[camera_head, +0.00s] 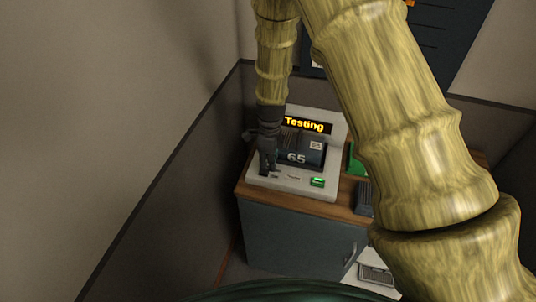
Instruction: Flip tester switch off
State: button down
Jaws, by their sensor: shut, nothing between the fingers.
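The tester (331,158) is a pale device on a wooden-topped cabinet. Its display (306,126) reads "Testing" in yellow letters. A dark block marked 65 (306,150) sits in its middle. A green lit button or indicator (318,182) is at its front right. My gripper (266,172) is shut and empty, pointing down at the tester's front left. It covers that corner, so the switch there cannot be made out clearly. I cannot tell whether the gripper touches the tester.
The grey cabinet (290,235) with its wooden top stands in a corner between dark wall panels. A green object (355,160) and a dark grey item (364,198) are right of the tester, partly behind my arm. A dark board (440,40) hangs at upper right.

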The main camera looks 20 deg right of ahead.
jog(key=shift+f, duration=0.7)
jog(key=shift+s, duration=0.1)
jog(key=shift+s+a+f, duration=0.1)
jog(key=shift+f, duration=0.15)
jog(key=shift+w+d+r+p, duration=0.15)
jog(key=shift+w+d+p, duration=0.25)
jog(key=shift+w, duration=0.3)
